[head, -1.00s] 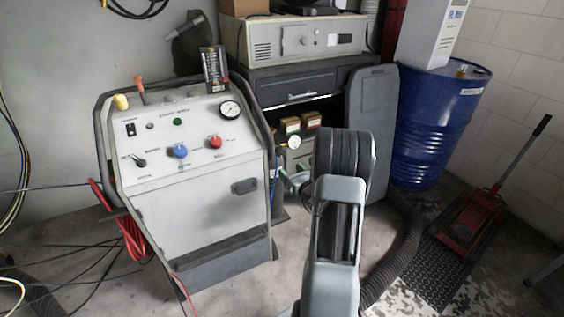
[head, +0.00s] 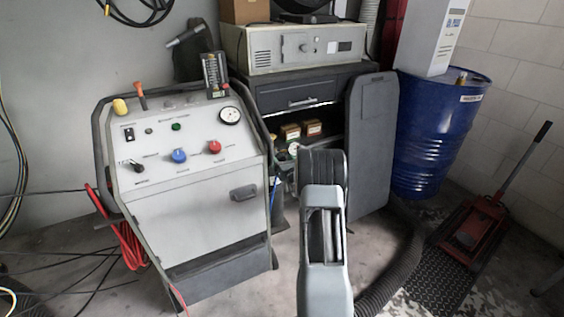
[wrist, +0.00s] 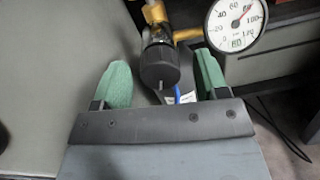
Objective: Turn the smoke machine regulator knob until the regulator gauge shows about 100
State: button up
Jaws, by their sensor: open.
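The black regulator knob (wrist: 160,67) shows in the wrist view, ahead of and between the two green fingertips of my gripper (wrist: 163,74). My gripper is open, with a visible gap on each side of the knob; I cannot tell how deep the knob sits between the fingers. The white regulator gauge (wrist: 236,26) is at the upper right, its needle pointing up and right near the 80 mark. In the head view the gauge (head: 294,149) is small and partly covered by my arm, and the knob and my fingertips are hidden.
A grey machine (head: 200,220) with knobs and a dial stands at left. A dark cabinet (head: 305,92) is behind my arm, with its grey door (head: 371,145) open at right. A blue drum (head: 440,130), a black hose (head: 395,275) and a red floor jack (head: 475,228) are further right.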

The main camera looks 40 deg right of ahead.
jog(key=shift+w, duration=0.35)
jog(key=c, duration=0.9)
jog(key=m, duration=0.3)
jog(key=shift+d+m, duration=0.1)
jog(key=shift+m, duration=0.2)
jog(key=shift+m+p, duration=0.55)
jog(key=shift+m, duration=1.25)
